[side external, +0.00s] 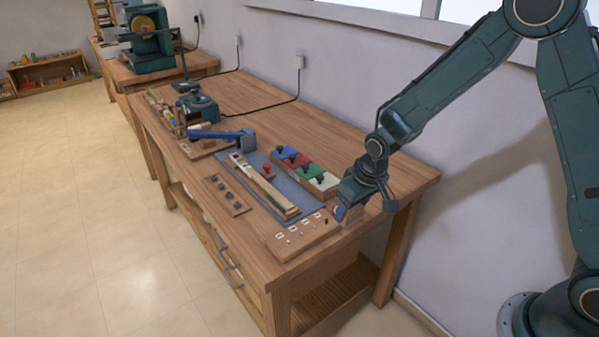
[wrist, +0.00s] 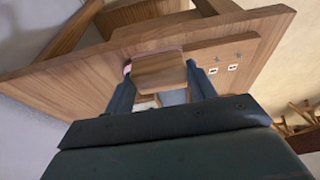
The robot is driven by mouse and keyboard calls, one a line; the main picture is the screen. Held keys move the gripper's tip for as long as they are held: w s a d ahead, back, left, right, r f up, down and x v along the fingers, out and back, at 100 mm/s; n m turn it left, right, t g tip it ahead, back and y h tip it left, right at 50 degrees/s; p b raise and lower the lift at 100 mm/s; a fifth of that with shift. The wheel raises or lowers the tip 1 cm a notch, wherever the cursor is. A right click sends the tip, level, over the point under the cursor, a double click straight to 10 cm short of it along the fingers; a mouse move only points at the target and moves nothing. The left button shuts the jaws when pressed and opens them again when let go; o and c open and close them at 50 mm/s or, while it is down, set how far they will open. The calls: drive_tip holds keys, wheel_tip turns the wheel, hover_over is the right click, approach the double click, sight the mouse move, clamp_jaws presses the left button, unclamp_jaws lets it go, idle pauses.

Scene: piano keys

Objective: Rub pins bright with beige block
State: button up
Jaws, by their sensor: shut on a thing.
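My gripper (side external: 346,209) is low at the right end of the wooden pin board (side external: 305,237), near the table's front right corner. In the wrist view my gripper (wrist: 160,78) is shut on the beige block (wrist: 160,71), which sits between the two fingers and looks light brown there. In the side view the block is mostly hidden by the fingers. Several small pins (side external: 302,232) stand in a row on the board beside white labels. Two pins (wrist: 238,57) show right of the fingers in the wrist view. I cannot tell whether the block touches any pin, or how bright the pins are.
A tray with blue, red, green and white blocks (side external: 305,168) lies behind. A grey mat (side external: 290,195) holds a long key strip (side external: 264,183). A small board with dark knobs (side external: 228,194) lies left. A blue clamp-like tool (side external: 222,135) is farther back. The wall borders the table.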

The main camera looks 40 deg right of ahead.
drive_tip(key=w+a+r, duration=0.3)
drive_tip(key=w+a, duration=0.2)
drive_tip(key=a, duration=0.5)
drive_tip(key=shift+w+r, duration=0.35)
drive_tip(key=shift+d+f, duration=0.1)
drive_tip(key=shift+f, duration=1.9)
drive_tip(key=shift+w+d+r+m, duration=0.1)
drive_tip(key=shift+d+r+m, duration=0.55)
drive_tip(key=shift+m, duration=0.25)
drive_tip(key=d+r+m+g+h, duration=0.1)
drive_tip(key=d+r+m+h, duration=0.1)
drive_tip(key=d+m, duration=0.3)
drive_tip(key=shift+r+m, duration=0.9)
drive_tip(key=shift+m, duration=0.2)
